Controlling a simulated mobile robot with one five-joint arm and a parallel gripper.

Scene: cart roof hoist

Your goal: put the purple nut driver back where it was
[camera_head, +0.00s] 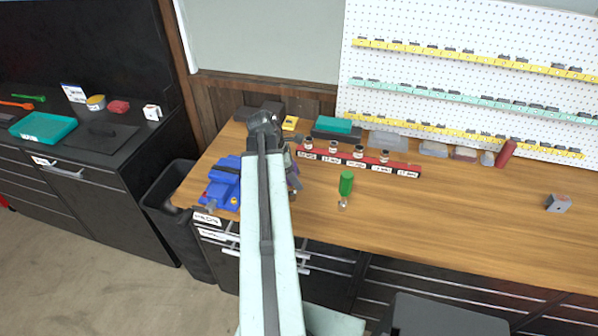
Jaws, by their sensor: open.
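My gripper (266,126) is a dark shape at the far end of my pale arm, over the back left of the wooden bench; its open jaws are small and partly hidden. No whole purple nut driver shows; a small purplish patch (296,180) peeks out at the right edge of my arm, mostly hidden by it.
A blue vise (222,184) sits at the bench's left front corner. Dark, teal and grey blocks and a red cylinder (506,153) line the back under a white pegboard (470,60). A grey block (558,203) lies far right. The bench's right middle (460,215) is clear.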

